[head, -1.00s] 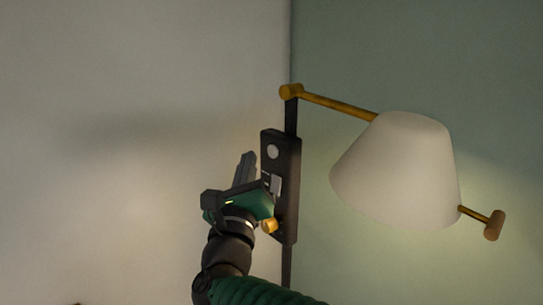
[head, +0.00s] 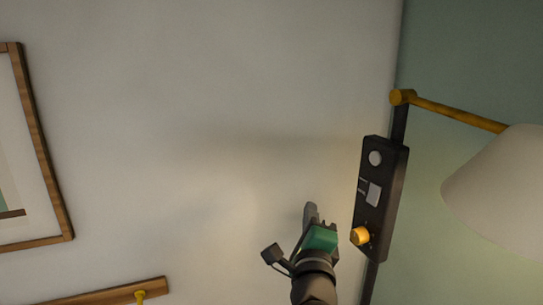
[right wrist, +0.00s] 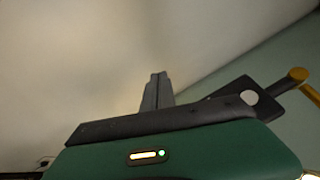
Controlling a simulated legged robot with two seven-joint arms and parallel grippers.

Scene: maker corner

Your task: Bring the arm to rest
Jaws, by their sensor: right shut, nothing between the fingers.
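My right gripper (head: 310,212) is at the lower middle of the head view, left of the dark control panel on the wall lamp and apart from it. Its fingers are together with nothing between them. In the right wrist view the closed grey fingers (right wrist: 157,90) point up towards bare wall. The panel (head: 381,200) carries a round white button, a pale rocker switch and a yellow knob (head: 360,236). In the right wrist view the panel (right wrist: 235,92) is partly hidden behind my gripper's body. My left gripper is not in view.
A lamp with a white shade (head: 505,190) hangs from a brass arm (head: 455,112) at the right. A framed picture (head: 45,165) is on the wall at the left. A wooden rail (head: 105,292) with a yellow peg is at the lower left. The wall between is clear.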

